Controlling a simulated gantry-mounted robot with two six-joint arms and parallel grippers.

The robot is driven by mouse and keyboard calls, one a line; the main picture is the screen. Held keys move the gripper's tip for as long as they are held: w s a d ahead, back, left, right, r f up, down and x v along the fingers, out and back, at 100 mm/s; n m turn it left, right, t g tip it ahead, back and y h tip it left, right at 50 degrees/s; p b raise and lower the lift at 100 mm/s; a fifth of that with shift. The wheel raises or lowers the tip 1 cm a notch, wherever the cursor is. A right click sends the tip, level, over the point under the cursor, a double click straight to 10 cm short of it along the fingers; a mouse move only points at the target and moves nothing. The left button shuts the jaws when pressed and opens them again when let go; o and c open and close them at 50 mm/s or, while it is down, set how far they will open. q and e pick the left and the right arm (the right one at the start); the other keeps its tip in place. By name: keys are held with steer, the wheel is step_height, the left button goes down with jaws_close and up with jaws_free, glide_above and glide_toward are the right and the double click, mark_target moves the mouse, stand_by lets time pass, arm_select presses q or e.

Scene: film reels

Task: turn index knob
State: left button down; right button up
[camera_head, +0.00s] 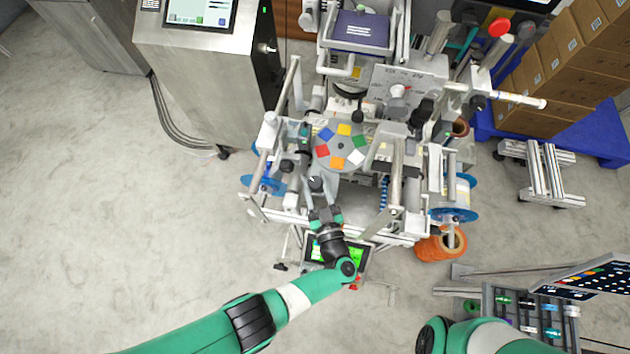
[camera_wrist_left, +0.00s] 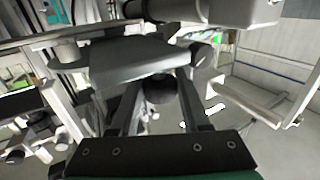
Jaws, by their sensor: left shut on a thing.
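The index knob (camera_head: 316,184) is a small dark knob below the round grey disc with coloured squares (camera_head: 341,147), at the front of the machine. My left gripper (camera_head: 317,192) reaches up to it from below, with its fingers around the knob. In the left wrist view the dark round knob (camera_wrist_left: 159,90) sits between the two fingers, under a grey plate (camera_wrist_left: 135,58). The left gripper is shut on it; the fingers partly hide the knob. My right gripper is out of view; only part of my right arm shows at the lower right.
A green-lit screen (camera_head: 350,256) lies just below my left wrist. Machine rails and rollers (camera_head: 397,172) crowd the right side. An orange spool (camera_head: 440,246) stands on the floor to the right. The floor at the left (camera_head: 90,210) is clear.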

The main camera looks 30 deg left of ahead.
arm_select(q)
steer(key=shift+c, duration=1.9)
jaws_free()
steer(key=v, duration=1.1)
steer(key=shift+s+d+p, duration=0.2)
steer(key=shift+p, duration=0.15)
